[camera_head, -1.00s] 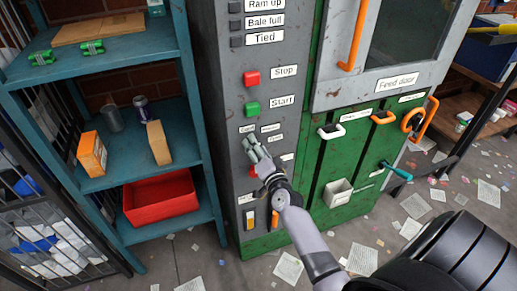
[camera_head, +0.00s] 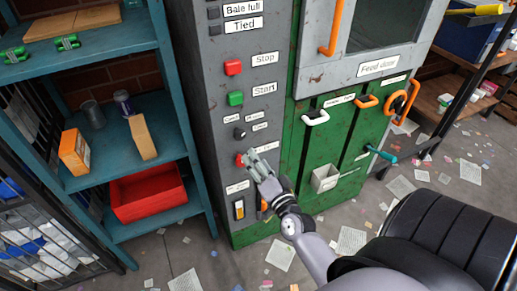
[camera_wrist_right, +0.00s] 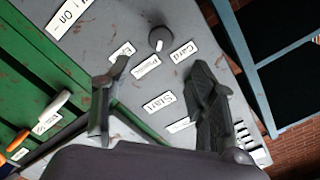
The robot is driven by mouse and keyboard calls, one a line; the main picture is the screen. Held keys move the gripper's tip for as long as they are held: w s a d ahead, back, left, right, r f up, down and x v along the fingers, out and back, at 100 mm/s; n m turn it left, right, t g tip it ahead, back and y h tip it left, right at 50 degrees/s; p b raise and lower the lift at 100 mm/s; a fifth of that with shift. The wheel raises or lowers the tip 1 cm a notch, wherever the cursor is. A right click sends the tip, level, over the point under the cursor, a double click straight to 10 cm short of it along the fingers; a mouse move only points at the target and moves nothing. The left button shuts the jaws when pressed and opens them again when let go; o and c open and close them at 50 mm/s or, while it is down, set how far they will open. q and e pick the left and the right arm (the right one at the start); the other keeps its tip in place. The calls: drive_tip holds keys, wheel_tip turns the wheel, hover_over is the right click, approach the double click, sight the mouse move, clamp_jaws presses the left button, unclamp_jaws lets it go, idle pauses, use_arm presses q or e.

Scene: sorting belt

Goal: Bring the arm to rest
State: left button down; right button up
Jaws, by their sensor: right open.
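My right arm comes in from the bottom right in the head view, and its gripper (camera_head: 258,163) is in front of the grey control panel (camera_head: 205,100). The gripper is open and empty, overlapping the area beside a red button (camera_head: 239,160) low on the panel. In the right wrist view the two fingers (camera_wrist_right: 160,72) are spread apart, with the panel and a black knob (camera_wrist_right: 162,38) beyond them. I cannot tell the exact gap to the panel. My left gripper is not in view.
A green start button (camera_head: 236,98) and red stop button (camera_head: 233,67) sit higher up. A blue shelf (camera_head: 125,108) with a red bin (camera_head: 150,208) stands left. Orange and white handles, such as a white one (camera_head: 316,118), project at right. Papers litter the floor.

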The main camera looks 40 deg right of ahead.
idle(0.4)
drive_tip(key=s+a+f+n+g+y, duration=0.2)
drive_tip(key=s+a+f+n+g, duration=0.15)
drive_tip(key=f, duration=0.75)
drive_tip(key=s+a+f+n+g+y, duration=0.15)
drive_tip(key=s+a+f, duration=0.25)
drive_tip(key=f, duration=0.7)
drive_tip(key=s+a+f+n+g+y, duration=0.1)
drive_tip(key=s+a+f+n+g, duration=0.25)
drive_tip(key=f, duration=0.85)
drive_tip(key=s+f+n+g, duration=0.2)
drive_tip(key=s+f, duration=0.3)
drive_tip(key=s, duration=0.4)
drive_tip(key=s+f+n+g, duration=0.2)
drive_tip(key=s+f, duration=0.3)
drive_tip(key=s, duration=0.5)
drive_tip(key=s+f+n+g, duration=0.2)
drive_tip(key=s+f+g, duration=0.2)
drive_tip(key=s, duration=0.6)
drive_tip(key=shift+s+a+f+n, duration=0.25)
drive_tip(key=shift+a+f+n, duration=0.1)
drive_tip(key=shift+f, duration=0.5)
drive_tip(key=shift+o, duration=0.4)
